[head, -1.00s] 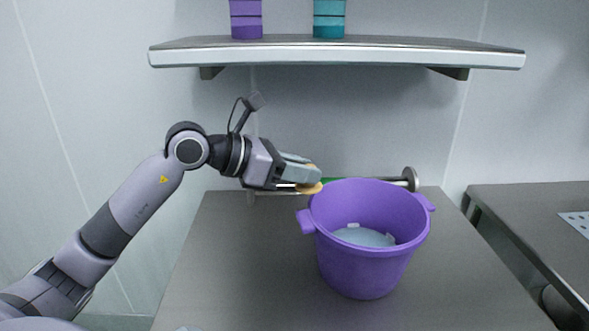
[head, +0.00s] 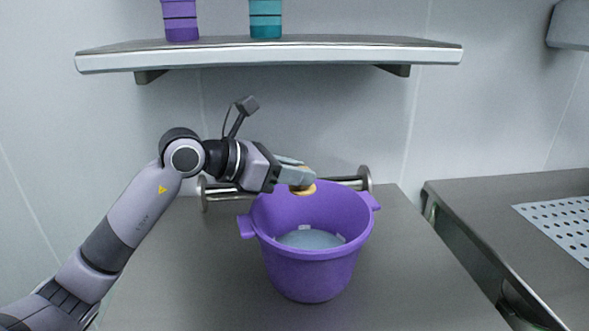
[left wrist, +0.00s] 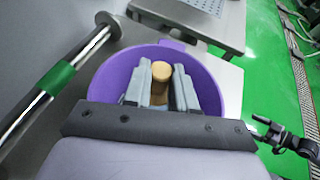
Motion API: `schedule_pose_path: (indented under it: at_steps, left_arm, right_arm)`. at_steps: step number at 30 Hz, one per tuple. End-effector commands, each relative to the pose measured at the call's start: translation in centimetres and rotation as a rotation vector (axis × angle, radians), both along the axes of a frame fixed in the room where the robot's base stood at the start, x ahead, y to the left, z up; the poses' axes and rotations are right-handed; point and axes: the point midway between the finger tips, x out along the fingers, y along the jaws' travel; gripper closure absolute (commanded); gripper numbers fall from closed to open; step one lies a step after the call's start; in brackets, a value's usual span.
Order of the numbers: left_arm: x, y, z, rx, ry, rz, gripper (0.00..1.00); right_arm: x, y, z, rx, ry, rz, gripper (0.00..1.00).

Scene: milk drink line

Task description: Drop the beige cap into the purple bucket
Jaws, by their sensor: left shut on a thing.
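The beige cap (head: 304,189) is held at the tips of my left gripper (head: 297,179), over the rear part of the purple bucket's opening. The cap also shows in the left wrist view (left wrist: 161,71), between the two fingers of my left gripper (left wrist: 161,77). The purple bucket (head: 311,268) stands upright on the steel table and is open at the top. It also shows around the fingers in the left wrist view (left wrist: 112,73). A pale, light-blue thing (head: 311,239) shows in the bottom of the bucket.
A wall shelf (head: 270,58) above holds a purple container (head: 180,20) and a teal container (head: 265,19). A metal rail (head: 363,181) runs behind the bucket. The table (head: 200,270) is clear around the bucket. Another steel table with a perforated sheet (head: 565,225) stands at the right.

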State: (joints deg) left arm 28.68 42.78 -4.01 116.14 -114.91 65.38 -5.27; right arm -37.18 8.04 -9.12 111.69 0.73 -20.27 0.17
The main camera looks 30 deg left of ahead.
Motion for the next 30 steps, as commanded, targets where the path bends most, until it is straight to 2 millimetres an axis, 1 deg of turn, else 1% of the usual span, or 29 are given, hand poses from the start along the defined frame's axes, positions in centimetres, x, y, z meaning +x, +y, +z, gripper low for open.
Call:
schedule_pose_path:
  at_steps: [1, 9, 13, 20, 21, 23, 30]
  left_arm:
    - [0.0, 0.0, -1.1, -0.001, 0.001, -0.001, 1.00]
    - [0.0, 0.0, -4.1, -0.002, 0.000, -0.001, 1.00]
    - [0.0, 0.0, -4.6, -0.001, -0.001, -0.001, 1.00]
    - [0.0, 0.0, -4.5, -0.001, -0.001, -0.001, 1.00]
    - [0.0, 0.0, -4.5, -0.001, -0.001, 0.000, 0.65]
    - [0.0, 0.0, -4.5, -0.001, -0.001, -0.001, 0.45]
    - [0.0, 0.0, -4.5, 0.000, 0.000, -0.001, 0.45]
  right_arm:
    - [0.0, 0.0, -0.8, 0.000, 0.000, 0.000, 0.07]
    - [0.0, 0.0, -3.0, 0.001, 0.001, 0.000, 0.07]
    - [0.0, 0.0, -3.3, 0.002, 0.003, 0.000, 0.07]
    - [0.0, 0.1, -3.0, 0.004, 0.001, 0.000, 0.07]
    - [0.0, 0.1, -3.0, 0.004, 0.000, 0.000, 0.07]
    - [0.1, 0.1, -3.0, 0.004, 0.000, 0.000, 0.07]
    - [0.1, 0.1, -2.9, 0.003, 0.000, 0.000, 0.07]
